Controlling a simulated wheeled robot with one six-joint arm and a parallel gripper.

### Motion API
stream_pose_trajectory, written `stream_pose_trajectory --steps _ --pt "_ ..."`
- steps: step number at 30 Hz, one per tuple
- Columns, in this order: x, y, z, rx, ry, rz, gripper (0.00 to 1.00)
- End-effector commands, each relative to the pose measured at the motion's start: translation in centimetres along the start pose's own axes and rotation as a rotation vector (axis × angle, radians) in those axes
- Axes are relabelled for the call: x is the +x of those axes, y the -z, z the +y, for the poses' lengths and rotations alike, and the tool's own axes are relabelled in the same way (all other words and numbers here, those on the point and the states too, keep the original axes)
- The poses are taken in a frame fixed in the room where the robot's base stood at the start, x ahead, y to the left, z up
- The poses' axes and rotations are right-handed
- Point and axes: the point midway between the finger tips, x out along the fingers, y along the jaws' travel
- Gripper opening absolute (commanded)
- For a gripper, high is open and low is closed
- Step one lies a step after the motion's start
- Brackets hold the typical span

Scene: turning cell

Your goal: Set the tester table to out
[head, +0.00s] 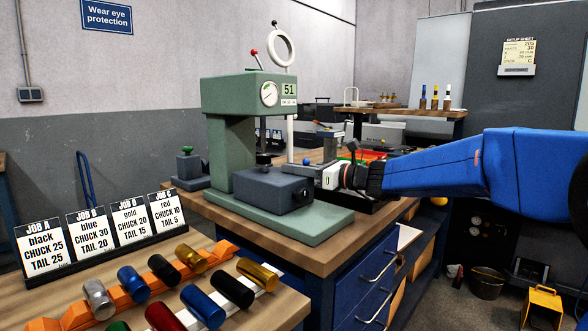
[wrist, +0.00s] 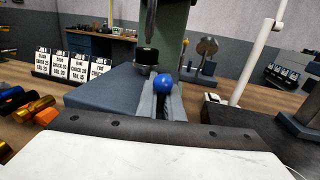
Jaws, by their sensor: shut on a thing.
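The green tester (head: 228,150) stands on a wooden bench, with a dial and a display reading 51. Its table is a blue-grey block (head: 265,188) on the green base, under the dark indenter (head: 263,160). The wrist view shows the table (wrist: 105,92) and indenter (wrist: 147,57) just beyond my gripper. My gripper (head: 318,174) is at the table's right side. In the wrist view my gripper (wrist: 163,100) is shut on a blue ball knob (wrist: 164,83) beside the table. The knob's lower part is hidden by the fingers, and I cannot make it out in the head view.
Job cards (head: 95,237) and coloured cylinders (head: 205,305) occupy the front-left bench. A white lever with a ring handle (head: 281,49) rises above the tester. Blue drawers (head: 365,285) lie below the bench. An orange-red tray (head: 372,155) sits behind my gripper.

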Motion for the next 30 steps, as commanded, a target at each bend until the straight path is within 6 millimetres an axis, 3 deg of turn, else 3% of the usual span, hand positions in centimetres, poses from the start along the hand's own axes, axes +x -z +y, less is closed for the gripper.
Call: stream_pose_trajectory --steps 1,10,24,30 --pt "-0.1 -0.9 -0.1 -0.005 0.003 -0.012 0.00" --pt "-1.2 -1.0 0.1 -0.006 0.004 -0.013 0.00" --pt "-11.5 -1.0 2.0 -0.009 0.009 -0.014 0.00" --pt "-13.9 -0.9 2.5 -0.008 0.008 -0.013 0.00"
